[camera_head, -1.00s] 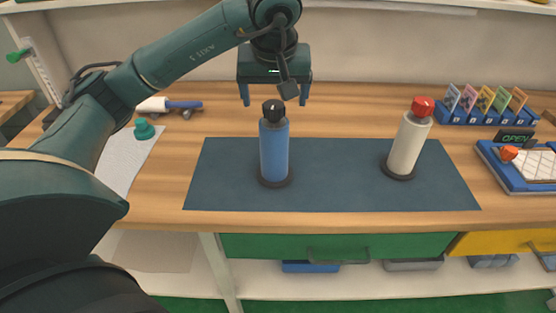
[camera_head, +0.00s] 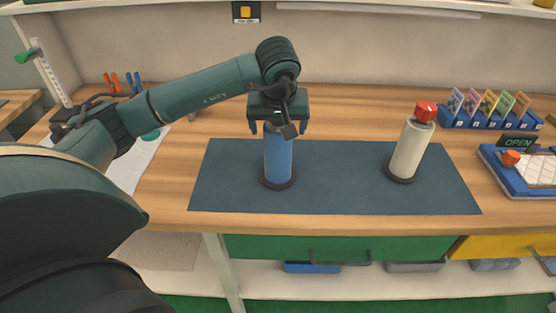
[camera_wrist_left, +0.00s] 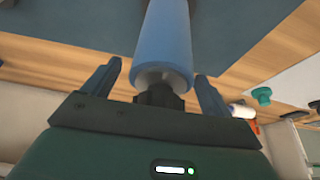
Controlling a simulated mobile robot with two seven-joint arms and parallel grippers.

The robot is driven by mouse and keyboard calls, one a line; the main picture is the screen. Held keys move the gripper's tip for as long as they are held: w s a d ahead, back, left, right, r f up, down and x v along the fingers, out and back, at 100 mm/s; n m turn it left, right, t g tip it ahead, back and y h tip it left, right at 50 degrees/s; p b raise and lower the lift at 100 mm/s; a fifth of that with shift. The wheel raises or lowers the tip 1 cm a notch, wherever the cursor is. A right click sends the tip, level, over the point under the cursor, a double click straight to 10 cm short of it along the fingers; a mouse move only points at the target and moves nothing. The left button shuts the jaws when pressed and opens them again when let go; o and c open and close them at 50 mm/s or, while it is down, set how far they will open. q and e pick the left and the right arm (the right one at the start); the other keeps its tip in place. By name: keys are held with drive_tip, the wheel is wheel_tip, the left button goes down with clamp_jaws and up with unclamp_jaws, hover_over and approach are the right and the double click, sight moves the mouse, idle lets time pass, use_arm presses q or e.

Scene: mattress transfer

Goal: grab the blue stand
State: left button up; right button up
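The blue stand (camera_head: 278,162) is a blue cylinder on a dark round base, upright on the left part of the dark blue mat (camera_head: 335,190). My left gripper (camera_head: 279,130) is over its top in the head view, and the stand's black knob is now mostly hidden there. In the left wrist view the left gripper (camera_wrist_left: 158,82) is open, with one finger on each side of the blue stand (camera_wrist_left: 165,40) near its black knob. Gaps show between the fingers and the stand. My right gripper is in neither view.
A cream stand with a red knob (camera_head: 410,148) is on the mat's right part. A card rack (camera_head: 490,122) and a blue tray with an orange knob (camera_head: 520,170) are at the right. Bare wooden tabletop lies behind the mat.

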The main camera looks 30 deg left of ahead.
use_arm(q)
clamp_jaws()
drive_tip(key=shift+w+r, duration=0.1)
drive_tip(key=shift+r, duration=0.1)
idle(0.8)
